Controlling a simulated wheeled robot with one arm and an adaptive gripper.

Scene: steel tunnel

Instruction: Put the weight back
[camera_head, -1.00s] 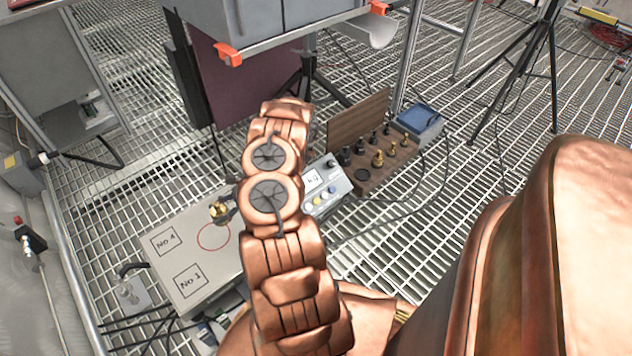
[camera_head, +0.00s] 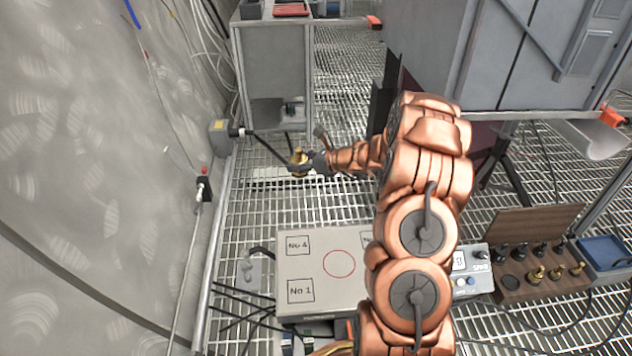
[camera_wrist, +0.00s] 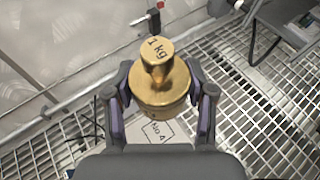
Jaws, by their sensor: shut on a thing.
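My gripper (camera_head: 310,160) is shut on a brass weight (camera_head: 298,158), held up beyond the far left side of the scale plate. In the wrist view the brass weight (camera_wrist: 160,75) sits upright between both fingers, and its top reads "1 kg". The wooden weight box (camera_head: 535,275) with its raised lid stands at the right. It holds several dark and brass weights (camera_head: 556,272), and a round dark empty socket (camera_head: 513,282) shows at its left. The light grey plate (camera_head: 325,300) has a red circle, bare inside, and squares marked No 4 and No 1.
A display unit with buttons (camera_head: 470,275) stands between plate and box, partly behind my arm. A blue tray (camera_head: 605,252) is right of the box. A grey cabinet (camera_head: 275,80) stands behind the weight, and the curved wall (camera_head: 100,170) is at left. Cables cross the grating.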

